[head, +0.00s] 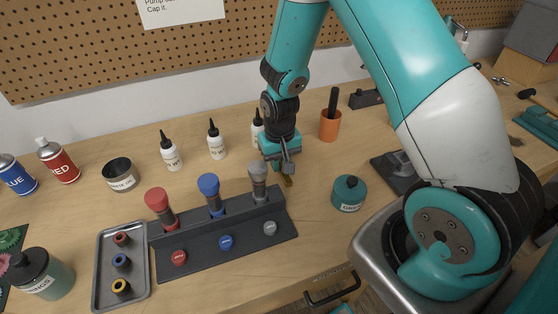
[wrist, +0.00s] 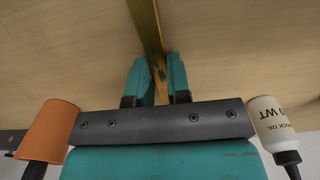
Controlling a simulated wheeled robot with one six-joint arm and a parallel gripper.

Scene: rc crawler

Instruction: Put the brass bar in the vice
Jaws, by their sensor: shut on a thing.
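My gripper (head: 286,166) is over the middle of the bench, behind the right end of the dark rack. In the wrist view my gripper (wrist: 159,80) has its two teal fingers closed on the brass bar (wrist: 147,25), a narrow yellow strip running up out of the picture. In the head view only a short end of the brass bar (head: 288,181) shows below the fingers. I cannot tell whether it touches the bench. A dark grey device (head: 392,168), possibly the vice, stands to the right, partly hidden by my arm; its jaws are not clear.
The dark rack (head: 220,238) with red, blue and grey-topped tools is close in front of my gripper. A green jar (head: 349,193) and an orange cup (head: 330,126) stand to the right. White bottles (head: 216,143) stand behind left. A small tray (head: 122,267) is at front left.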

